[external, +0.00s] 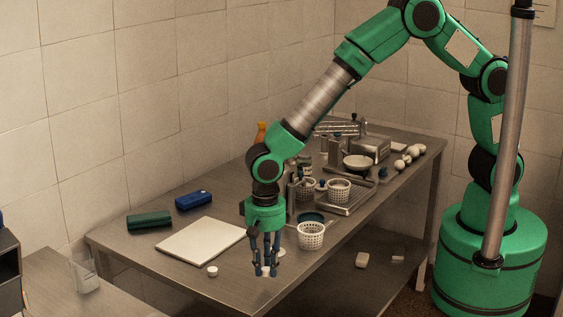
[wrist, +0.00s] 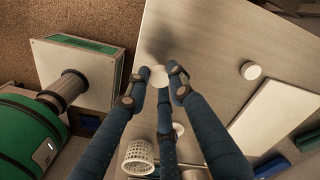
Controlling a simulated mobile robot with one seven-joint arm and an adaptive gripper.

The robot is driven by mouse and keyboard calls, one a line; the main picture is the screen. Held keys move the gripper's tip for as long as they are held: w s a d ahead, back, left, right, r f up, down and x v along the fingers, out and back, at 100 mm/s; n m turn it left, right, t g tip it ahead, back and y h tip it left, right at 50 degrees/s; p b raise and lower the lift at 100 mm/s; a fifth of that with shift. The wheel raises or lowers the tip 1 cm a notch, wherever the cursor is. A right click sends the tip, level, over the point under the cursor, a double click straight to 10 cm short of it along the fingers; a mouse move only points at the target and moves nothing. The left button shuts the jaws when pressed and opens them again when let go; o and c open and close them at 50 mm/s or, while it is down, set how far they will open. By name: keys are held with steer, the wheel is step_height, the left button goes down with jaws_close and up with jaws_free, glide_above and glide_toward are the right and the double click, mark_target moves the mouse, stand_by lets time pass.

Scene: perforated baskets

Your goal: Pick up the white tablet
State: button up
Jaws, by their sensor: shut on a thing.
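My gripper (external: 265,270) points down near the front corner of the steel table, its dark blue fingers closed around a small white round tablet (external: 265,273). In the wrist view the tablet (wrist: 160,76) sits between the fingertips of my gripper (wrist: 159,84), partly covered by them. I cannot tell whether it touches the tabletop or hangs just above it. A second small white disc (external: 212,271) lies on the table to the left; it also shows at the right in the wrist view (wrist: 250,70).
A flat white board (external: 200,241) lies left of my gripper, with a green case (external: 149,221) and a blue case (external: 194,200) behind it. A white perforated basket (external: 311,236) stands close on the right. Trays and bowls crowd the table (external: 175,275) farther back.

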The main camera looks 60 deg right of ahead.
steer(key=s+d+r+p, duration=0.1)
steer(key=s+d, duration=0.6)
steer(key=shift+s+d, duration=0.3)
steer(key=shift+d, duration=0.1)
steer(key=shift+w, duration=0.1)
stand_by(0.4)
steer(key=w+d+m+p, duration=0.1)
steer(key=w+d+p, duration=0.2)
steer(key=w, duration=0.4)
steer(key=w+d+r+m+p, duration=0.1)
steer(key=w+d+p, duration=0.2)
steer(key=w+p, duration=0.2)
steer(key=w+d+p, duration=0.3)
steer(key=w, duration=0.6)
steer(key=shift+w+r+m+p, duration=0.35)
steer(key=shift+r+m+p, duration=0.05)
steer(key=shift+w+d+f, duration=0.15)
steer(key=shift+w+d, duration=0.4)
steer(key=shift+w, duration=0.05)
steer(key=p, duration=0.1)
glide_above(207, 235)
steer(key=shift+w+d+f, duration=0.1)
steer(key=shift+d+f, duration=0.05)
steer(key=shift+f, duration=0.6)
